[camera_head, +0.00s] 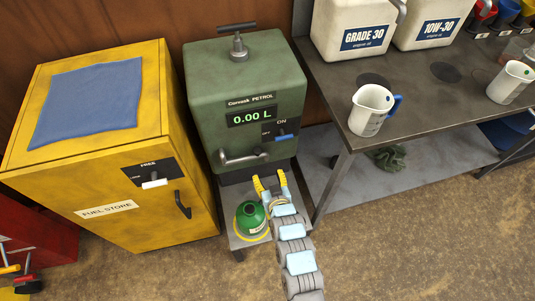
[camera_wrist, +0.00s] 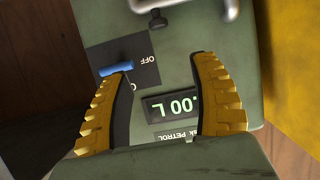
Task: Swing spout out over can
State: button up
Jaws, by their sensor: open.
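The green petrol pump (camera_head: 245,80) stands at the middle, and its display reads 0.00 L. The grey metal spout (camera_head: 243,158) lies across the lower front of the pump, with its end toward the left. Part of it shows at the top edge of the wrist view (camera_wrist: 185,12). The green can (camera_head: 250,217) stands upright on a low stand below the pump, inside a yellow ring. My gripper (camera_head: 270,182) is open and empty, just below and right of the spout, right of the can. In the wrist view my yellow fingers (camera_wrist: 160,68) are spread before the pump face, apart from the spout.
A blue switch lever (camera_head: 285,136) sits on the pump face right of the spout. The yellow fuel store (camera_head: 90,190) with a blue cloth (camera_head: 88,100) stands left. A metal bench (camera_head: 420,100) right of the pump carries jugs (camera_head: 372,110) and white oil containers (camera_head: 350,25).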

aim_at(258, 150)
jog(key=b+x, duration=0.1)
jog(key=x, duration=0.4)
jog(key=b+x, duration=0.2)
jog(key=x, duration=0.3)
jog(key=b+x, duration=0.2)
jog(key=x, duration=0.3)
jog(key=shift+w+f, duration=0.2)
jog(key=shift+f, duration=0.35)
jog(key=shift+b+x, duration=0.5)
jog(key=shift+x, duration=0.35)
jog(key=shift+r, duration=0.1)
jog(key=shift+c, duration=0.3)
grip_shut()
